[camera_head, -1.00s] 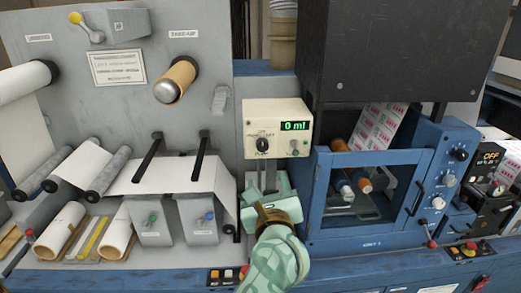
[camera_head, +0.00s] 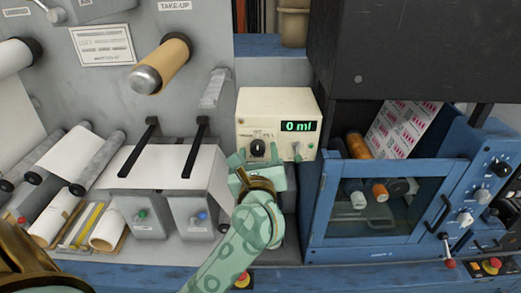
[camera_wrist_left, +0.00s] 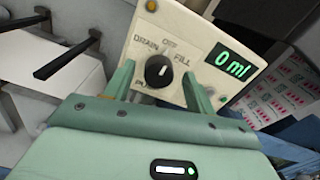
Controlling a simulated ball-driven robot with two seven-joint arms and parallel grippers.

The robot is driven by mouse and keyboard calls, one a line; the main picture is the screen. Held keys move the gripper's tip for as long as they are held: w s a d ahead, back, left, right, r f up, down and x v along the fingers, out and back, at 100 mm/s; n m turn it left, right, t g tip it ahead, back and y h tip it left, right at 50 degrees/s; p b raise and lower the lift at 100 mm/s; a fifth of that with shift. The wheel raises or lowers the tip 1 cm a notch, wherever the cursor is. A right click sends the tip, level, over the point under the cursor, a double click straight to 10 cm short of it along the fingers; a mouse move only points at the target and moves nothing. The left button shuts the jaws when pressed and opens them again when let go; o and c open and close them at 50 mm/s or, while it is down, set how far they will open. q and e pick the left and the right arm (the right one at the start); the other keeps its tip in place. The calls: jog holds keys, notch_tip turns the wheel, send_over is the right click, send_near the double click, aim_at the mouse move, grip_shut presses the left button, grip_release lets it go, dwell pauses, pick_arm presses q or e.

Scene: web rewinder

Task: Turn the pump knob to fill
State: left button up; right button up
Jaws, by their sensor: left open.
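The cream pump box (camera_head: 277,102) has a black knob (camera_head: 257,148) on its front and a green display (camera_head: 298,126) reading 0 ml. In the left wrist view the knob (camera_wrist_left: 158,70) sits among labels reading DRAIN, OFF and FILL, with a lower one partly hidden. A pale mark shows on the knob; I cannot tell which label it points to. My left gripper (camera_head: 268,156) is open in front of the box's lower part. In the left wrist view its fingers (camera_wrist_left: 158,88) stand to either side of the knob, apart from it. My right gripper is not in view.
A blue cabinet with a clear door (camera_head: 385,205) stands close right of the box, under a dark housing (camera_head: 400,55). Left are two black bars (camera_head: 195,148) above a white web and a take-up roll (camera_head: 165,65). A blue ledge (camera_head: 330,262) runs along the front.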

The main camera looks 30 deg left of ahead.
pick_arm(q)
jog(key=shift+s, duration=0.15)
jog(key=shift+c, duration=1.4)
jog(key=c, duration=0.7)
jog(key=shift+r+m+p, duration=0.15)
jog(key=shift+m+p, duration=0.65)
jog(key=shift+p, duration=0.05)
jog(key=m+p, duration=0.4)
jog(key=shift+m+p, duration=1.65)
jog(key=shift+m, duration=0.05)
jog(key=shift+f, duration=0.2)
